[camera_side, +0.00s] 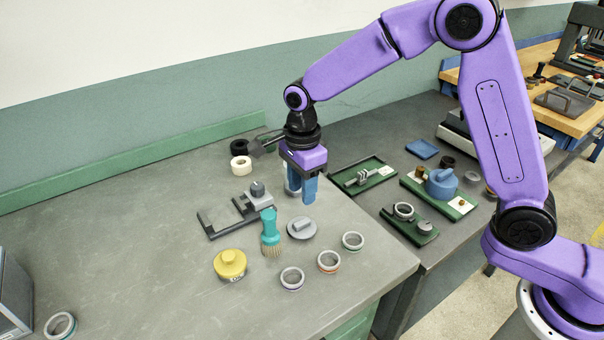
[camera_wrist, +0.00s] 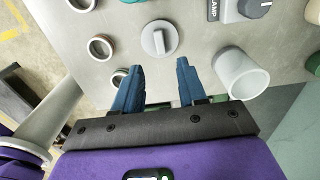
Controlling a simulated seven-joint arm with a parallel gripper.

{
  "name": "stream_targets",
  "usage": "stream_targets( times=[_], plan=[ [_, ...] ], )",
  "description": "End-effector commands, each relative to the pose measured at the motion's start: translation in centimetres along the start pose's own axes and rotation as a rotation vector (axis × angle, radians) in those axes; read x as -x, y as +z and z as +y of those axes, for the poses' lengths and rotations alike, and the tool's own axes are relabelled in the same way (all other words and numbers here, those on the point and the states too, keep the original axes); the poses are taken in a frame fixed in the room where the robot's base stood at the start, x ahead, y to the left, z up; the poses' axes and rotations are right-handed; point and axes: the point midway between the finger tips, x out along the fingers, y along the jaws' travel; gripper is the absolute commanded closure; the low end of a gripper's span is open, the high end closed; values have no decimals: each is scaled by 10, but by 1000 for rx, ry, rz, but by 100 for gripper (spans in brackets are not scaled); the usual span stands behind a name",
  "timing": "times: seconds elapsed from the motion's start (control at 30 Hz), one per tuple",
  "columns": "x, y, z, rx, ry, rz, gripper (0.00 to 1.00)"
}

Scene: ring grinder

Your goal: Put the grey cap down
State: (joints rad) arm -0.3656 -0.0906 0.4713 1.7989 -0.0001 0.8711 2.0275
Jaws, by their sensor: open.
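The grey cap (camera_side: 301,229), a flat round disc with a raised bar handle, lies flat on the grey bench. In the wrist view the grey cap (camera_wrist: 159,40) sits just beyond my fingertips. My gripper (camera_side: 304,198) points down above the bench, behind the cap in the side view. In the wrist view my gripper (camera_wrist: 158,64) has its two blue fingers apart, with bare bench between them. It is empty and clear of the cap.
A pale grey cup (camera_wrist: 242,76) stands close beside one finger. A teal brush (camera_side: 270,232), a yellow cap (camera_side: 230,264) and a grey clamp fixture (camera_side: 236,212) are left of the cap. Rings (camera_side: 329,261) lie in front. Green trays (camera_side: 363,175) are right.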

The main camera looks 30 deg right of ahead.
Motion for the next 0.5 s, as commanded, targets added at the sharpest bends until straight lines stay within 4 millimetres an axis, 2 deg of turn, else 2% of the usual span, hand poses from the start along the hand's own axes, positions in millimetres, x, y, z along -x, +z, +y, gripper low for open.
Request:
stream_targets(
  times=[0.1,0.2,0.5],
  plan=[
    [17,0,-1,0,-3,-1,59],
    [26,0,0,0,-2,-1,59],
    [32,0,0,2,0,0,59]
  ],
)
